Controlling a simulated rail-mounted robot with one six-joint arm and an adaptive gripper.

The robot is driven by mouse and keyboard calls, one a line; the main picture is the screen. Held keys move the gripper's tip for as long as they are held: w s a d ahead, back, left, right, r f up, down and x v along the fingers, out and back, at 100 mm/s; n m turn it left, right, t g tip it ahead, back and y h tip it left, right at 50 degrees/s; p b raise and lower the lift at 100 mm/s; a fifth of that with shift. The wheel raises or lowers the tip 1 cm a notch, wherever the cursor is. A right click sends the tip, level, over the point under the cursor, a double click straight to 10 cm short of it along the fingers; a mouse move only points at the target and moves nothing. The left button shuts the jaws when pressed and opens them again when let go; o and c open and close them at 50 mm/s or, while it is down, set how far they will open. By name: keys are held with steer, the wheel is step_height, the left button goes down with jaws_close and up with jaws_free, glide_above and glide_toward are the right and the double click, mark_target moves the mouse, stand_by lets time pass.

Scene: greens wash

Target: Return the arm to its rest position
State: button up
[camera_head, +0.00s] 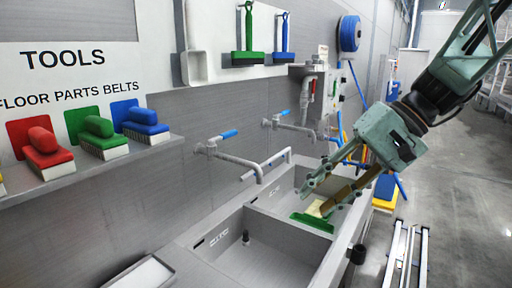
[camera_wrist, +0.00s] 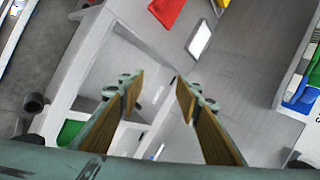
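My arm reaches in from the upper right of the head view. My gripper (camera_head: 316,200) points down and left over the sink's far basin. In the wrist view its two tan-padded fingers (camera_wrist: 158,82) stand well apart with nothing between them, so it is open and empty. A green brush head (camera_head: 312,222) shows at the sink divider, below the fingers. A pale yellow piece (camera_head: 317,208) shows just behind it, partly hidden by the fingers. A green thing (camera_wrist: 70,132) also shows at the lower left of the wrist view.
Taps (camera_head: 235,160) jut from the wall over the sink. A shelf (camera_head: 95,165) holds red, green and blue brushes at left. A blue hose reel (camera_head: 349,33) hangs behind. Open floor (camera_head: 460,200) lies at right, beside metal rails (camera_head: 408,255).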

steer(key=s+d+t+h, duration=0.1)
steer(key=s+d+h, duration=0.2)
steer(key=s, duration=1.1)
steer(key=s+d+n+t+h, duration=0.1)
steer(key=s+d+h, duration=0.2)
steer(key=s, duration=1)
steer(key=shift+s+d+t+h, duration=0.15)
steer(key=shift+s+t+h, duration=0.25)
steer(key=shift+h, duration=0.6)
steer(key=c, duration=0.3)
